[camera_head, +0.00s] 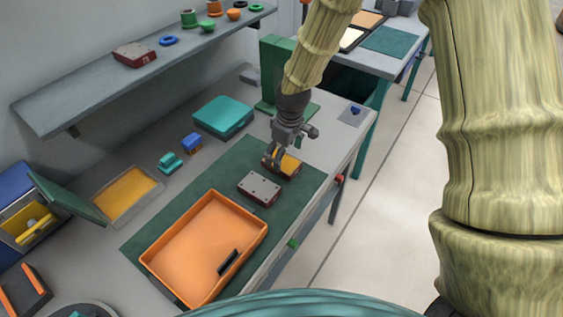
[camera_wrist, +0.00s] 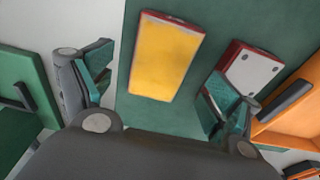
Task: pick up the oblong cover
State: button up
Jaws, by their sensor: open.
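My gripper (camera_head: 275,160) is open and empty, with its fingers over a red-sided box with a yellow top face (camera_head: 284,165). In the wrist view this yellow-faced box (camera_wrist: 166,56) lies between and beyond my spread fingers (camera_wrist: 160,90), with a visible gap to each. Beside it on the green mat is a red-sided box with an oblong light grey plate on top (camera_head: 259,187); the plate has dark dots near its ends and looks like the oblong cover. In the wrist view my right finger partly hides this plate (camera_wrist: 250,70).
A teal box (camera_head: 222,116) and a green stand (camera_head: 273,75) are behind. A shelf (camera_head: 90,95) runs along the wall.

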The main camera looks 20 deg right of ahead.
jog(key=shift+w+a+f+p, duration=0.1)
jog(key=shift+f+p, duration=0.2)
jog(key=shift+f, duration=0.6)
jog(key=shift+w+a+f+p, duration=0.1)
jog(key=shift+f+p, duration=0.15)
jog(key=shift+f, duration=0.6)
jog(key=c, duration=1.6)
jog(key=shift+r, duration=0.1)
jog(key=shift+w+r+b, duration=0.1)
jog(key=shift+r+b, duration=0.4)
jog(key=shift+r, duration=0.15)
jog(key=shift+r+b, duration=0.4)
jog(key=shift+r, duration=0.45)
jog(key=s+b, duration=0.1)
jog(key=s, duration=0.4)
jog(key=s+d+r+b, duration=0.1)
jog(key=s+b, duration=0.1)
jog(key=s, duration=0.3)
jog(key=s+d+r+b, duration=0.1)
jog(key=s, duration=0.4)
jog(key=shift+s+d, duration=0.15)
jog(key=shift+s, duration=0.2)
jog(key=shift+s+r, duration=0.15)
jog(key=shift+r, duration=0.25)
